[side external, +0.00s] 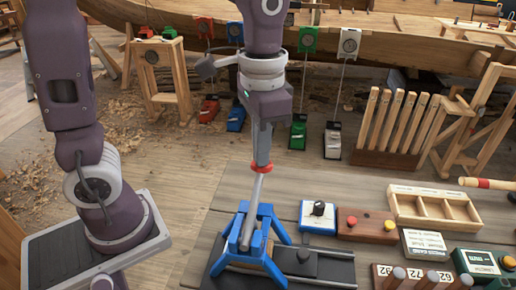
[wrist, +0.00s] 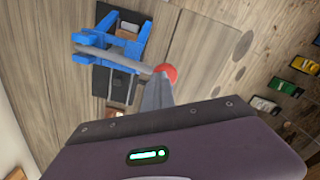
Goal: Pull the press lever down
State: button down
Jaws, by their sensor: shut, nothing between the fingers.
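The press has a blue frame (side external: 270,225) on a dark base plate (side external: 325,268), with a grey metal lever (side external: 256,200) that slants up and ends in a red knob (side external: 262,167). In the wrist view the blue frame (wrist: 103,45), the lever (wrist: 115,60) and the red knob (wrist: 166,73) show above my gripper. My gripper (side external: 262,160) points down with its fingertips at the red knob, shut and empty. In the wrist view the fingers (wrist: 158,90) reach up right beside the knob. I cannot tell whether they touch it.
Right of the press stand a blue box with a dial (side external: 318,215), a wooden block with buttons (side external: 366,225) and a divided wooden tray (side external: 433,207). A rack of wooden slats (side external: 395,125) is behind. The wooden hull (side external: 400,48) spans the back.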

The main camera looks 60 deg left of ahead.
jog(key=shift+s+d+r, duration=0.2)
jog(key=shift+d+r, duration=0.05)
jog(key=shift+r, duration=0.5)
jog(key=shift+s+d+r, duration=0.2)
jog(key=shift+r, duration=0.55)
notch_tip(320, 180, up, 9)
jog(key=s+d, duration=0.1)
jog(key=shift+s+d, duration=0.15)
jog(key=s+a+f+n+t, duration=0.3)
jog(key=s+a+f+t, duration=0.2)
jog(key=s+a+f, duration=0.2)
jog(key=shift+s+f+t, duration=0.25)
jog(key=shift+s+t, duration=0.05)
jog(key=shift+s, duration=0.8)
jog(key=c, duration=2.2)
grip_release()
jog(key=shift+a, duration=0.1)
